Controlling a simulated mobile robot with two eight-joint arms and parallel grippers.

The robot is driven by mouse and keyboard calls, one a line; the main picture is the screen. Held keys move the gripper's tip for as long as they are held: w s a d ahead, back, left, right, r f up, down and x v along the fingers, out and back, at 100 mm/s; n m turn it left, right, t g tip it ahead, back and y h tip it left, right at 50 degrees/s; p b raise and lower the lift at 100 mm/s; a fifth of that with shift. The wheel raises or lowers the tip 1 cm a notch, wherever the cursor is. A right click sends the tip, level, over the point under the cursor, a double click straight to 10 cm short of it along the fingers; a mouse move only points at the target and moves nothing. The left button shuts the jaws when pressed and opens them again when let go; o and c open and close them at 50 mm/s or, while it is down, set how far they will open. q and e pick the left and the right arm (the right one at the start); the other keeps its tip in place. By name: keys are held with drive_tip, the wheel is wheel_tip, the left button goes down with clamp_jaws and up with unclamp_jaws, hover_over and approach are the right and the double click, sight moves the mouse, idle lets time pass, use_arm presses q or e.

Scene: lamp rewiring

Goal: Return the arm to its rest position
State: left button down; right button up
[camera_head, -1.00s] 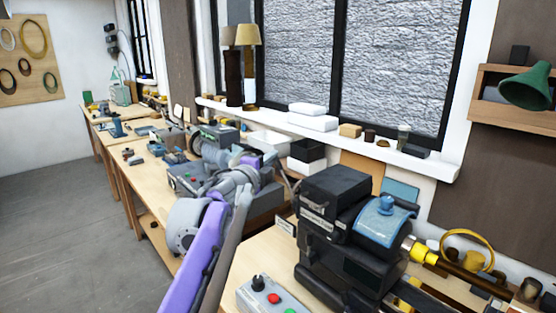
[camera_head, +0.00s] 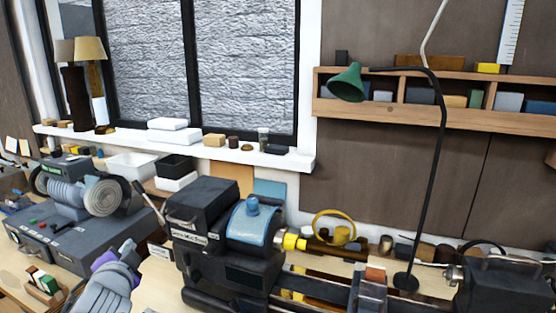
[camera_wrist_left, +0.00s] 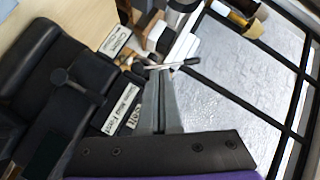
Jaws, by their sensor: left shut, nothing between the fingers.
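My left gripper (camera_head: 128,247) shows at the lower left of the head view, at the end of my purple and grey arm. It is over the bench, just left of the black lathe headstock (camera_head: 205,218). In the left wrist view its two grey fingers (camera_wrist_left: 158,82) lie together with nothing between them. The labelled black headstock (camera_wrist_left: 60,75) fills the left of that view, close to the fingers. My right gripper is in neither view.
A grey grinder-like machine (camera_head: 75,195) stands left of my gripper. A green-shaded lamp (camera_head: 347,83) rises on a curved black stem at the right. Two tall lamps (camera_head: 88,49) stand on the window sill (camera_head: 230,155). A small box of coloured items (camera_head: 42,286) sits at the lower left.

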use_arm(q)
drive_tip(key=s+d+f+n+g+h, duration=0.1)
drive_tip(key=s+d+f+n+g, duration=0.1)
drive_tip(key=s+d+f, duration=0.3)
drive_tip(key=s+d+f+n+g+h, duration=0.2)
drive_tip(key=s+d+f+n+g, duration=0.1)
drive_tip(key=s+f, duration=0.8)
drive_tip(key=s+d+f+n+g+h, duration=0.2)
drive_tip(key=s+d+f, duration=0.6)
drive_tip(key=f, duration=0.4)
drive_tip(key=shift+s+f+g, duration=0.15)
drive_tip(key=shift+f+g, duration=0.15)
drive_tip(key=shift+g, duration=0.6)
